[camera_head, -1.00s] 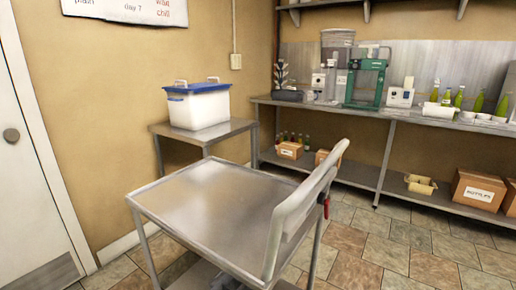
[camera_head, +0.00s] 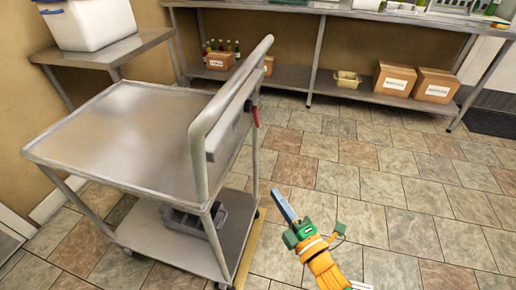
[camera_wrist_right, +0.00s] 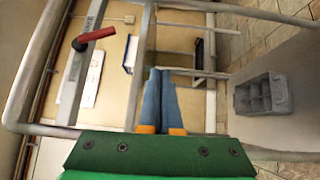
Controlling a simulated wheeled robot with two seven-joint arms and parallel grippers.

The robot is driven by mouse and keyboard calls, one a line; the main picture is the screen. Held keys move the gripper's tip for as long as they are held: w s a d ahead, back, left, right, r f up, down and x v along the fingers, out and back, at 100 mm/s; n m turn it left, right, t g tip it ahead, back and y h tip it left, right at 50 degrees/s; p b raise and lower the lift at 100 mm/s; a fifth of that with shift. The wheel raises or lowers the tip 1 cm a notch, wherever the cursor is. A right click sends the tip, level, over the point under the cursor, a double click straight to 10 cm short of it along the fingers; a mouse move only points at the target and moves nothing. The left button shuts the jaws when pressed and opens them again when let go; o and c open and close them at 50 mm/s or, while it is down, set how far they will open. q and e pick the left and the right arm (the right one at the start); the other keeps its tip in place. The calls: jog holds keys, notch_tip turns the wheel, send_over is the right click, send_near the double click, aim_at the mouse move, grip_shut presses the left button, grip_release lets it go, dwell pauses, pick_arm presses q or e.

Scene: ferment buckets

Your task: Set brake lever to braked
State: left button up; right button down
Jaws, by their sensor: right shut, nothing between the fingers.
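The brake lever (camera_head: 256,116) has a red grip and sits on the side of the metal cart (camera_head: 120,130), below its upright push handle (camera_head: 200,150). In the right wrist view the red lever (camera_wrist_right: 97,37) sticks out from a metal post at the upper left. Its exact setting is hard to read. My right gripper (camera_head: 279,195), with blue fingers and a green body, is shut and empty. It is in front of the cart's handle side, apart from the lever. In the wrist view its fingers (camera_wrist_right: 160,75) point toward the cart frame. My left gripper is out of view.
A grey divided crate (camera_head: 190,222) lies on the cart's lower shelf. A white bin (camera_head: 90,22) stands on a side table behind. Cardboard boxes (camera_head: 393,80) sit under the back bench. The tiled floor (camera_head: 390,190) right of the cart is open.

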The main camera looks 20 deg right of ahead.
notch_tip(320, 180, up, 8)
jog(key=a+n+t+y, duration=0.1)
jog(key=n+t+y, duration=0.1)
jog(key=n, duration=0.2)
jog(key=p, duration=0.1)
send_near(253, 115)
jog(key=w+a+f, duration=0.3)
jog(key=w+f, duration=0.1)
pick_arm(q)
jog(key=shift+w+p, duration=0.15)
jog(key=shift+p, duration=0.2)
pick_arm(e)
jog(key=w, duration=0.1)
jog(key=w+d+r, duration=0.1)
jog(key=w, duration=0.1)
jog(key=shift+w+d+r, duration=0.1)
jog(key=shift+d+r, duration=0.2)
jog(key=shift+d, duration=0.05)
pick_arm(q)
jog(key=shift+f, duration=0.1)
